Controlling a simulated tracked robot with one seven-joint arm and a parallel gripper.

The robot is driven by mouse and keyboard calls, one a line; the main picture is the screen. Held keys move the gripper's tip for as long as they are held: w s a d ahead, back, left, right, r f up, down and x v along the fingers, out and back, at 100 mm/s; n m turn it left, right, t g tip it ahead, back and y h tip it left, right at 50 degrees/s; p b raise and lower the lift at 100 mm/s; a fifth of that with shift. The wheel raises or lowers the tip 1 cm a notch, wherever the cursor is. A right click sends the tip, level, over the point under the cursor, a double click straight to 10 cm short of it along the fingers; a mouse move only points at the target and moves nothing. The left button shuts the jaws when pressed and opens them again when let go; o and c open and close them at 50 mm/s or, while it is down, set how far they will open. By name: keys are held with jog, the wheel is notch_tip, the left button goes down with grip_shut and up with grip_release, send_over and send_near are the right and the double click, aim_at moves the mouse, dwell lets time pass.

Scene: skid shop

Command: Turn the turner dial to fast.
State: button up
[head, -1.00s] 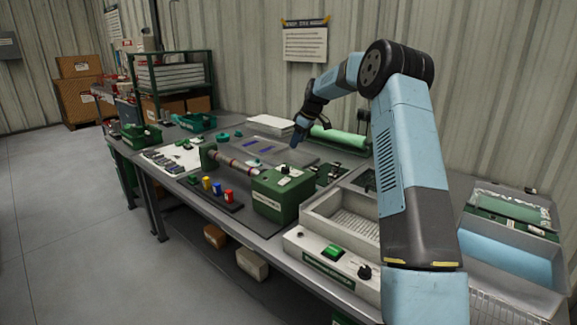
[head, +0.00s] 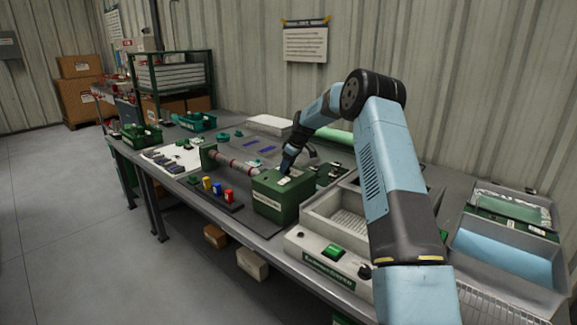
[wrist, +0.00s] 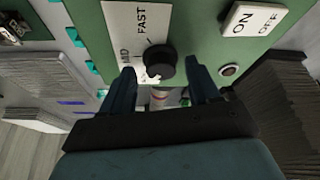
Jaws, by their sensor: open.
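The turner (head: 275,197) is a green box with a striped shaft running to its left, on the bench in the head view. Its black round dial (wrist: 160,62) shows in the wrist view on the green top face. A white label (wrist: 132,30) beside it reads FAST and MID; part of it is hidden by the dial. I cannot tell for sure where the dial points. My gripper (wrist: 160,88) is open, its two blue fingers on either side of the dial in that view. I cannot tell if they touch it. In the head view my gripper (head: 285,168) is just above the box.
A white ON/OFF switch (wrist: 252,20) and a small round button (wrist: 230,71) are near the dial. Colored bottles (head: 217,188) stand in front of the shaft. A grey machine with a green switch (head: 331,251) is to the right of the box.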

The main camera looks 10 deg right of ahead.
jog(key=c, duration=1)
jog(key=shift+c, duration=0.2)
